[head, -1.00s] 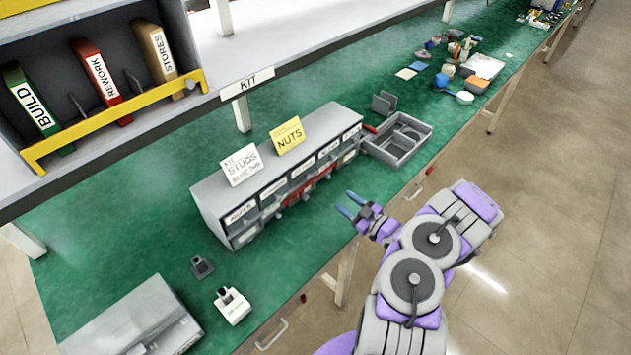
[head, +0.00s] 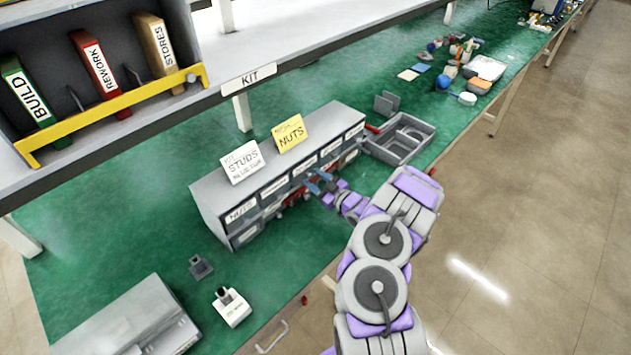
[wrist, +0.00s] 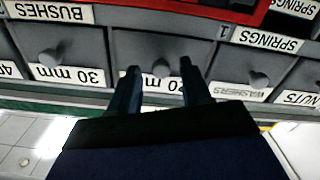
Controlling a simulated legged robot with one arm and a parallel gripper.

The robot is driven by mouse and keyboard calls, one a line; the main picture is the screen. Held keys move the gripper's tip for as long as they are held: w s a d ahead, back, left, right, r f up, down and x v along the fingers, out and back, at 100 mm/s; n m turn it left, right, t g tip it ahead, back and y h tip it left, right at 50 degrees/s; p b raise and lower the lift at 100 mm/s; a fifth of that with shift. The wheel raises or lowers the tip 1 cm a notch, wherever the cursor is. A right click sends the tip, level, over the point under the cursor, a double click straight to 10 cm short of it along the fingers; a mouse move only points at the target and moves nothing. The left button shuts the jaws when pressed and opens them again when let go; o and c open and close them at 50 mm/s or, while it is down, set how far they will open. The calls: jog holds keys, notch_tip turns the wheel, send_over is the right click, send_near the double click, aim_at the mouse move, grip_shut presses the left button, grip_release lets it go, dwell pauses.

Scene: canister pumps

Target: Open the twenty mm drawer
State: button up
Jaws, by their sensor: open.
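The twenty mm drawer (wrist: 150,45) is a grey drawer front in the middle of the wrist view. Its label (wrist: 170,85) is partly covered by a finger and reads "20 mm" in part. A round grey knob (wrist: 161,68) sits on its front. My gripper (wrist: 159,72) is open, with one dark finger on each side of that knob; I cannot tell whether they touch it. In the head view my gripper (head: 317,184) is at the front of the grey drawer cabinet (head: 218,193). The drawer looks closed.
A drawer labelled "30 mm" (wrist: 70,50) is on the left in the wrist view, and a washers drawer (wrist: 240,62) is on the right. In the head view a grey divided tray (head: 405,150) stands right of the cabinet. A small white block (head: 231,307) stands front left.

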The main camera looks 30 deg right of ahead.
jog(key=shift+w+a, duration=0.2)
jog(key=shift+a, duration=0.1)
jog(key=shift+d, duration=0.35)
jog(key=c, duration=0.4)
jog(key=shift+a+r, duration=0.1)
jog(key=shift+a, duration=0.05)
grip_shut()
